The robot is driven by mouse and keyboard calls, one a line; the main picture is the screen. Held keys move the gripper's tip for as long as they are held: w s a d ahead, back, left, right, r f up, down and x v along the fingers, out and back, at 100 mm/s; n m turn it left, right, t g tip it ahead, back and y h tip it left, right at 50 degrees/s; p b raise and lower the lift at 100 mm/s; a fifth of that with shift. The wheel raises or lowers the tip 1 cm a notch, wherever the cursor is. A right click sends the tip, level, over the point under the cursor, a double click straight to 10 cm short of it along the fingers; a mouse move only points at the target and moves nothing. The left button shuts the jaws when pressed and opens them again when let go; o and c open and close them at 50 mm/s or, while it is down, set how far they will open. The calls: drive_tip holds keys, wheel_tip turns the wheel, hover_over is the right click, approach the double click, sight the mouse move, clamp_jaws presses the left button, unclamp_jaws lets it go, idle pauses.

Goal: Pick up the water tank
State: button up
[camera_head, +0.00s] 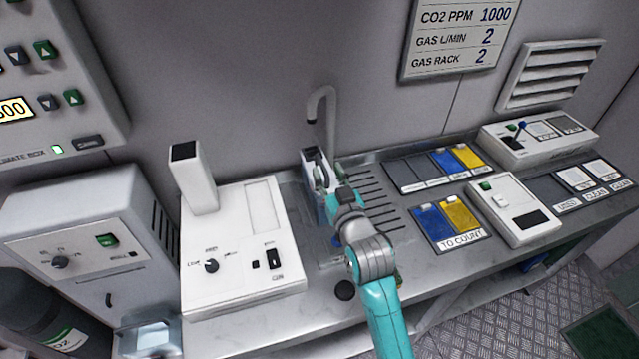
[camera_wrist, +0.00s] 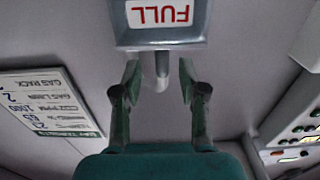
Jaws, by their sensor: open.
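The water tank (camera_head: 309,158) is a narrow box with a pale top edge, standing in the sink area under the grey tap. My gripper reaches in from the front and hides much of it. In the wrist view the tank (camera_wrist: 160,40) shows at the top edge with an upside-down red FULL label. My gripper (camera_head: 331,176) is open at the tank's near, right side. In the wrist view my gripper (camera_wrist: 159,82) has its two fingers apart, with only the tap's pipe showing between them. I cannot tell whether a finger touches the tank.
The tap (camera_head: 324,105) curves over the tank from the wall. A white machine with a tall column (camera_head: 240,245) stands left of the sink. The drainboard (camera_head: 375,205), a TO COUNT tray (camera_head: 462,239) and white devices (camera_head: 513,207) lie to the right.

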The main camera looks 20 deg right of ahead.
sight(318, 156)
drive_tip(key=shift+w+a+f, duration=0.1)
drive_tip(key=shift+w+f, duration=0.05)
drive_tip(key=shift+w, duration=1.3)
drive_tip(key=shift+w+f, duration=0.15)
drive_tip(key=shift+w, duration=1.25)
drive_tip(key=shift+c, duration=0.3)
clamp_jaws()
drive_tip(key=shift+r, duration=0.1)
